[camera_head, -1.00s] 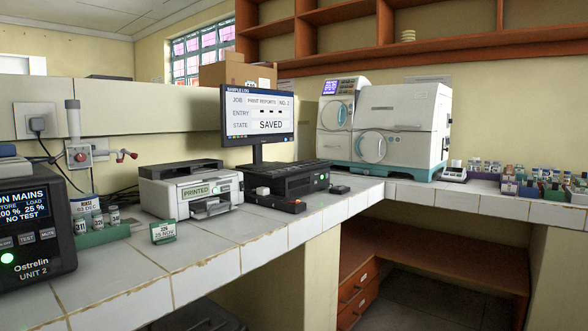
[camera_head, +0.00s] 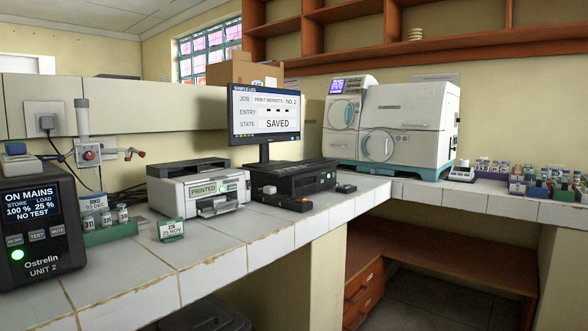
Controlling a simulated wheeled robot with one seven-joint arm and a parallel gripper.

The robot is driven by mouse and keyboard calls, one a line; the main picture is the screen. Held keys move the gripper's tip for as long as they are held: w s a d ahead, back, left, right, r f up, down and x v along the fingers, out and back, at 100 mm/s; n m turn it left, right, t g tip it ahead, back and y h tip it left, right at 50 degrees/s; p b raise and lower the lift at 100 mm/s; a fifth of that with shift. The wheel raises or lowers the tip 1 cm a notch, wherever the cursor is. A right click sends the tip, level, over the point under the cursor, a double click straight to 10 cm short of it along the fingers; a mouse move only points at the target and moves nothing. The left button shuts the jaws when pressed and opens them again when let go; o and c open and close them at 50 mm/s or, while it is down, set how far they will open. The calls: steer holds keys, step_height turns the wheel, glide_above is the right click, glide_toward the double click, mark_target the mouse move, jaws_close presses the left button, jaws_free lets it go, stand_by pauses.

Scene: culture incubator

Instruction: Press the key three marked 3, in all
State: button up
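No key marked 3 can be made out in this view. The monitor (camera_head: 265,114) reads "JOB PRINT REPORTS NO. 2", an entry line of dashes and "STATE SAVED". Under it sits a black unit (camera_head: 292,180) with a small green light. A white two-door machine (camera_head: 405,127) with a lit blue display (camera_head: 350,85) stands in the back corner. My gripper is not in view.
A dark power unit (camera_head: 35,225) marked "ON MAINS" with buttons stands at the left. A green vial rack (camera_head: 108,230) and a small dated card (camera_head: 171,230) stand beside it. Coloured racks (camera_head: 540,185) line the right counter. The tiled counter front (camera_head: 225,260) is mostly clear.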

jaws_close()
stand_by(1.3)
